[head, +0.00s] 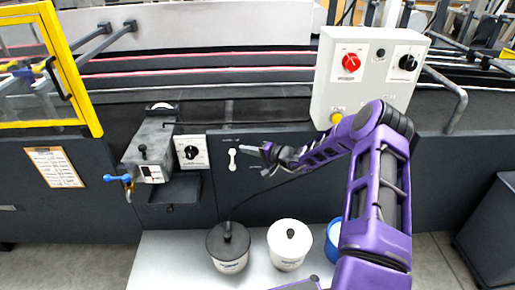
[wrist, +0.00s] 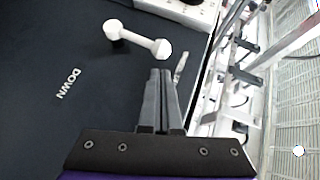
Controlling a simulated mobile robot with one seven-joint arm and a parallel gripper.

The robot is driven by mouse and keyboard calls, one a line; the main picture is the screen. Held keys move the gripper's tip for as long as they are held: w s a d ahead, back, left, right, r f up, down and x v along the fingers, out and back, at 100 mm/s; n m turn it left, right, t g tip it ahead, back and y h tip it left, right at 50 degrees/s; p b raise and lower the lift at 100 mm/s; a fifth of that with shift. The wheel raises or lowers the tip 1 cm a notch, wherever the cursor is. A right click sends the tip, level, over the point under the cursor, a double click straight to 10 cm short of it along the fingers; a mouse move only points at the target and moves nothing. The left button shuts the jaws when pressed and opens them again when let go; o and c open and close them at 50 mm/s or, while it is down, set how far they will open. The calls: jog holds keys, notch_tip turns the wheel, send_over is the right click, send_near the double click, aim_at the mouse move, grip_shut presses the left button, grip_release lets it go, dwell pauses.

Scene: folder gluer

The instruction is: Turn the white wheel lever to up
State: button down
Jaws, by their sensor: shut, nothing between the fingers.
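The white lever (head: 232,159) is on the dark machine front, right of a black-knob dial panel. In the head view it stands about upright, its rounder end at the top. In the wrist view the lever (wrist: 138,39) shows two rounded ends; the larger one lies away from the DOWN label (wrist: 68,83). I cannot tell which end is the pivot. My gripper (head: 266,150) is shut and empty, just right of the lever. In the wrist view its fingertips (wrist: 160,73) are close below the larger end, with a small gap in the picture.
The dial panel (head: 193,152) and a grey unit (head: 150,145) with a blue-handled valve are to the left. A white control box (head: 365,75) with red and black knobs is above right. Lidded pots (head: 228,250) stand on the grey bench below. The panel below the lever is clear.

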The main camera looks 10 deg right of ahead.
jog(key=shift+a+f, duration=0.15)
jog(key=shift+a, duration=0.4)
jog(key=shift+a+g+h+b, duration=0.3)
jog(key=shift+a+b, duration=0.3)
jog(key=shift+a, duration=0.25)
